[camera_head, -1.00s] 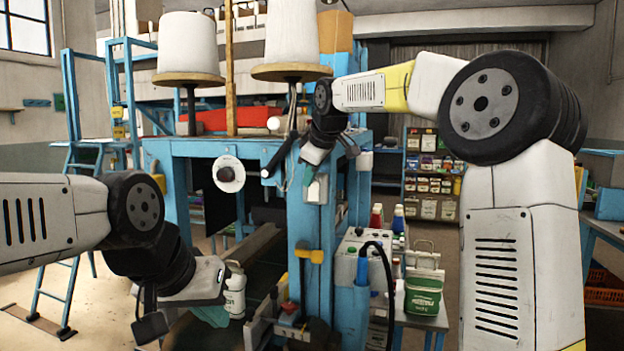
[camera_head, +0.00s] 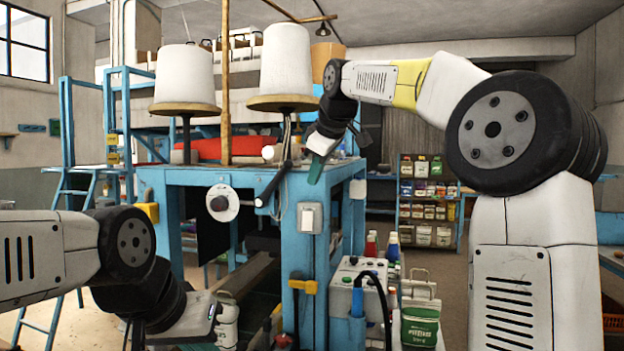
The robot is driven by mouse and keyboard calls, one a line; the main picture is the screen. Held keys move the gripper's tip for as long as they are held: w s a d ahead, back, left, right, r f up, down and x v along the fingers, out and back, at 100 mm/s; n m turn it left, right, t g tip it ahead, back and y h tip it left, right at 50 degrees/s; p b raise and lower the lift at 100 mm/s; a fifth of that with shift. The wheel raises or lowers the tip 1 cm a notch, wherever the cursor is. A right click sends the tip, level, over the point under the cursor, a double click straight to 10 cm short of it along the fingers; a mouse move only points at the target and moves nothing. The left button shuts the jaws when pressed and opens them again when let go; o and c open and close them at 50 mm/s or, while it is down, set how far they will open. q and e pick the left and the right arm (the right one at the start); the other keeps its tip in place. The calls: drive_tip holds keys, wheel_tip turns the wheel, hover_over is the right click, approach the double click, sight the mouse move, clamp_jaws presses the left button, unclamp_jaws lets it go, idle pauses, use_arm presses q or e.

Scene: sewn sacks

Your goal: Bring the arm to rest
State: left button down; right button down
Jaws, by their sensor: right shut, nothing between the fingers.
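My right arm reaches in from the right, and its gripper (camera_head: 318,160) points down and left in front of the blue sewing machine frame (camera_head: 262,178). It is shut with nothing held, just above a white switch box on the frame's post. I cannot tell how close it is to the frame. My left gripper (camera_head: 205,335) is low at the left, beside a white bottle (camera_head: 228,318). Its fingertips are mostly cut off by the bottom edge, so its opening does not show.
Two white thread cones (camera_head: 185,76) stand on wooden discs above the frame. A grey control box (camera_head: 352,290), several bottles and a green-and-white container (camera_head: 419,322) stand right of the frame. A shelf (camera_head: 428,200) is behind. Blue ladder-like steps (camera_head: 66,150) stand left.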

drive_tip(key=s+d+f+m, duration=0.3)
drive_tip(key=s+f, duration=0.4)
drive_tip(key=s, duration=0.3)
drive_tip(key=s+d+f+m, duration=0.4)
drive_tip(key=s+f, duration=0.4)
drive_tip(key=s, duration=0.2)
drive_tip(key=s+d+f+m+g, duration=0.1)
drive_tip(key=s+d+f+m, duration=0.3)
drive_tip(key=s+f, duration=0.4)
drive_tip(key=s+m, duration=0.1)
drive_tip(key=s, duration=0.1)
drive_tip(key=shift+s+f+h, duration=0.15)
drive_tip(key=shift+s+h, duration=0.15)
drive_tip(key=shift+s, duration=0.05)
